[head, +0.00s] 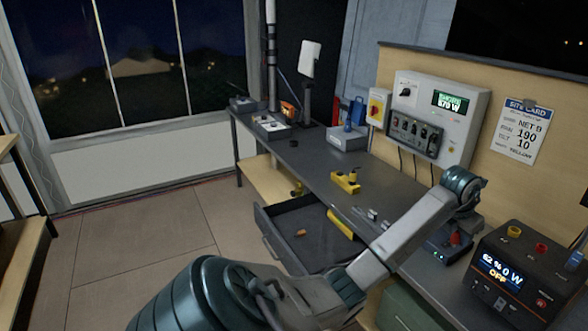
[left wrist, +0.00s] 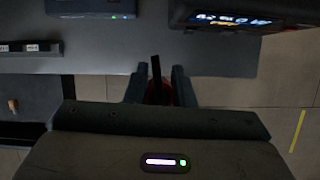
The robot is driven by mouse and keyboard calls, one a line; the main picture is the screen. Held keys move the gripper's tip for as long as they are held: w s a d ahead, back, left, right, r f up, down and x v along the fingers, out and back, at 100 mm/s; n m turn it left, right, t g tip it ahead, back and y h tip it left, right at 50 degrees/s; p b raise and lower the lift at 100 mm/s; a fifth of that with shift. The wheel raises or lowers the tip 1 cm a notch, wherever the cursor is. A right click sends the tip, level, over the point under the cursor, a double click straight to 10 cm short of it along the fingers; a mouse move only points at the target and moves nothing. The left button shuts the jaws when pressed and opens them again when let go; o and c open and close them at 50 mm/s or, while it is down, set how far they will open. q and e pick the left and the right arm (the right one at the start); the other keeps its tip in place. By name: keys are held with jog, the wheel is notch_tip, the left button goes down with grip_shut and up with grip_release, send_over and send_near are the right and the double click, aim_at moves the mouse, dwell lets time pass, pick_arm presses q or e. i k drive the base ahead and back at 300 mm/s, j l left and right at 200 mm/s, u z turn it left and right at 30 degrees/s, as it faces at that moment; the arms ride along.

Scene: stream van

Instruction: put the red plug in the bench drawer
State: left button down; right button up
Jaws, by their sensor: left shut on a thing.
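The red plug (left wrist: 159,92) is held between the fingers of my left gripper (left wrist: 158,88), seen in the left wrist view with a dark strip running up from it. In the head view a small bit of red (head: 455,238) shows under my left wrist, near the bench's front right; the fingers there are mostly hidden. The bench drawer (head: 272,240) stands open, left of the gripper and lower. A small orange piece (head: 301,232) lies inside it. The drawer also shows at the left of the left wrist view (left wrist: 35,98). My right gripper is not in view.
A dark box with lights (head: 437,253) and a power station reading OFF (head: 515,272) stand near the gripper on the bench. A yellow block (head: 346,182) sits farther back. A yellow piece (head: 340,223) is at the drawer's right side. Floor left of the drawer is clear.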

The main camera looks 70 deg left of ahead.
aim_at(288, 223)
jog(key=i+j+u, duration=0.2)
jog(key=j+u, duration=0.3)
jog(key=i+j+u, duration=0.25)
jog(key=u, duration=0.2)
jog(key=i+j+u, duration=0.25)
jog(key=u, duration=0.25)
